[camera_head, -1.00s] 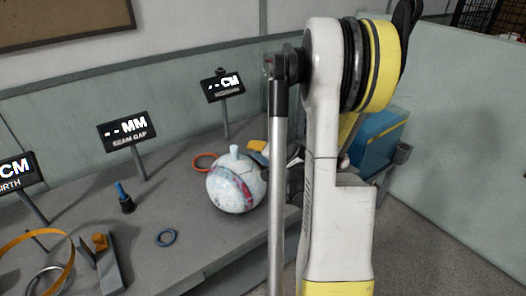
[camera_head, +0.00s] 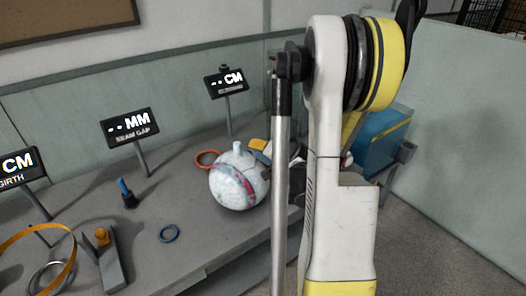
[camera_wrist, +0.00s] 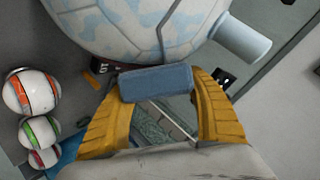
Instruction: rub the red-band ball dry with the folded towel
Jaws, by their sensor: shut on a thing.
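The large ball (camera_head: 238,183) is white with pale blue patches and a red-pink band, and stands on the grey bench with a short pale stub (camera_head: 236,147) on top. In the wrist view the ball (camera_wrist: 140,25) fills the top, with a dark seam line and the stub (camera_wrist: 243,40) showing; its red band is not visible there. My gripper (camera_wrist: 157,88) has yellow fingers shut on the folded blue-grey towel (camera_wrist: 155,82). The towel is close by the ball's edge; I cannot tell whether they touch. In the head view my arm hides most of the gripper.
Smaller balls with orange (camera_wrist: 31,92), green (camera_wrist: 39,132) and red (camera_wrist: 43,158) bands show at left in the wrist view. A blue box (camera_head: 380,140) stands behind my arm.

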